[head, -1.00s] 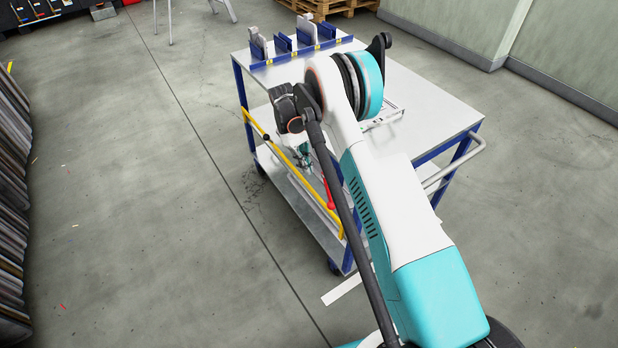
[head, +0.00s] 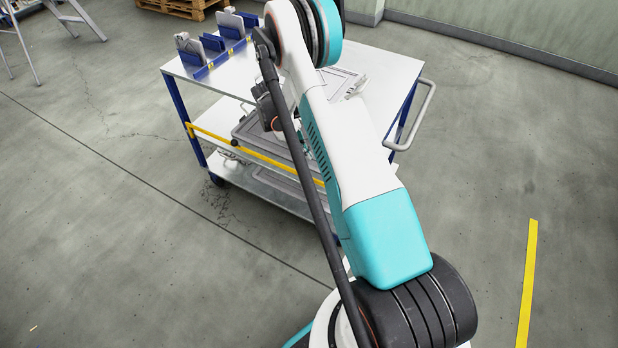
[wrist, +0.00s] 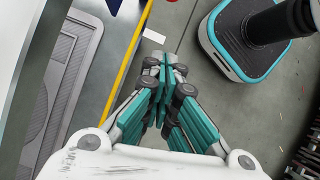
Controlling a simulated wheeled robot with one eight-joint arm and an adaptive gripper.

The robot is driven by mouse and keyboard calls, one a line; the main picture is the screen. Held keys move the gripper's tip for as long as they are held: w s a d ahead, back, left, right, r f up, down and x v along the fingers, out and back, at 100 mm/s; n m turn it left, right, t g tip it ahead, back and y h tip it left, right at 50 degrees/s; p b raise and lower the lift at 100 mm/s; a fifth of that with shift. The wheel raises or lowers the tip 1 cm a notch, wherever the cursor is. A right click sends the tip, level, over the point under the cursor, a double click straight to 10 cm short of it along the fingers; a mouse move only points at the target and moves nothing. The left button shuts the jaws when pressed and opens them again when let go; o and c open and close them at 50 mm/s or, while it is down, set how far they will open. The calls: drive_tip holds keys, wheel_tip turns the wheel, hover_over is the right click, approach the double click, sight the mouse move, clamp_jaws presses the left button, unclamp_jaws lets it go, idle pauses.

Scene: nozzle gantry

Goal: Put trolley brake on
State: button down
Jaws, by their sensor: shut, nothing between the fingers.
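The trolley has a white top (head: 378,72), a blue frame and a yellow bar (head: 262,157) along its near side. In the wrist view the yellow bar (wrist: 127,65) runs beside my gripper, on its left. My gripper (wrist: 166,68) is shut and empty, with its teal fingers together over the floor, apart from the bar as far as I can tell. In the head view my arm hides the gripper and part of the trolley's near side. I cannot make out a brake lever in either current view.
Grey panels lie on the trolley's shelves (wrist: 62,75). Blue brackets (head: 222,56) stand on its top; a push handle (head: 412,115) is at its right end. A pallet (head: 180,7) is behind.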

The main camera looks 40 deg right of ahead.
idle(0.3)
drive_tip(key=s+d+f+b, duration=0.4)
drive_tip(key=s+f+b, duration=0.1)
drive_tip(key=s+f, duration=0.2)
drive_tip(key=shift+s+d+f, duration=0.25)
drive_tip(key=shift+s+f, duration=0.05)
drive_tip(key=shift+f, duration=0.1)
drive_tip(key=shift+d, duration=0.1)
idle(0.3)
